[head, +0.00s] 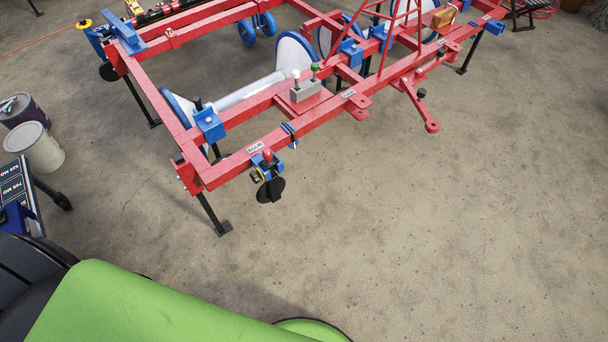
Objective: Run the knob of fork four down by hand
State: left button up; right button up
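Fork four is at the near left corner of a red frame (225,165), beside a white label reading FOUR (255,147). A small red knob (268,155) stands on top of the fork's blue bracket (263,163). A black disc (271,189) hangs below the bracket, with a small yellowish part at its left. The knob's thread is too small to make out. Neither of my grippers is in the head view.
Blue clamps (209,125) and other labels sit along the frame. A black support leg (215,215) stands left of fork four. Two buckets (40,147) and a dark panel (15,187) are at the far left. The floor (430,230) right of fork four is clear.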

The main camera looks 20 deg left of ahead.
aim_at(255, 177)
jog(key=z, duration=2)
jog(key=k+j+z, duration=0.2)
jog(key=z, duration=0.2)
jog(key=k+j+z, duration=0.2)
jog(key=z, duration=0.25)
jog(key=k+j+z, duration=0.2)
jog(key=z, duration=0.2)
